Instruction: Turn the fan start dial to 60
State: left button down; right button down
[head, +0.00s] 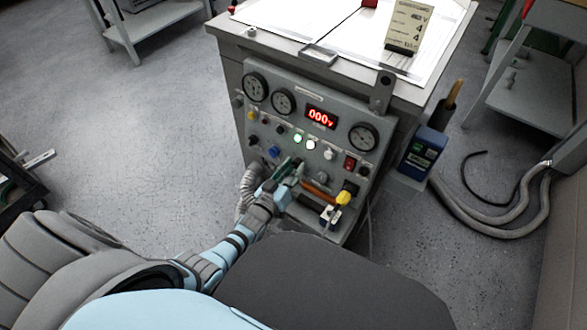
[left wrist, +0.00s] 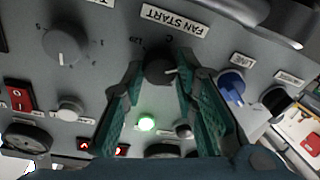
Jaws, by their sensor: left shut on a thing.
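The fan start dial (left wrist: 160,73) is a dark round knob below the FAN START label (left wrist: 175,18) in the left wrist view. Its white pointer mark points to the right in that view. Some scale print shows beside it, but I cannot read a 60. My left gripper (left wrist: 160,80) has its green fingers on both sides of the dial and is shut on it. In the head view my left gripper (head: 291,170) is at the lower middle of the grey control panel (head: 290,95) and hides the dial. My right gripper is not in view.
The panel has round gauges (head: 255,86), a red 000 display (head: 320,117), a lit green lamp (head: 297,139) and a blue knob (left wrist: 232,86) near the dial. A yellow knob (head: 343,198) sits at the lower right. A blue box (head: 424,151) and grey hoses (head: 500,220) stand right of the cabinet.

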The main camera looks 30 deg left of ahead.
pick_arm(q)
jog(key=c, duration=1.3)
grip_release()
jog(key=shift+s, duration=0.1)
jog(key=s, duration=0.8)
jog(key=s+r, duration=0.1)
jog(key=s, duration=0.2)
jog(key=shift+s+a, duration=0.25)
jog(key=shift+s, duration=0.15)
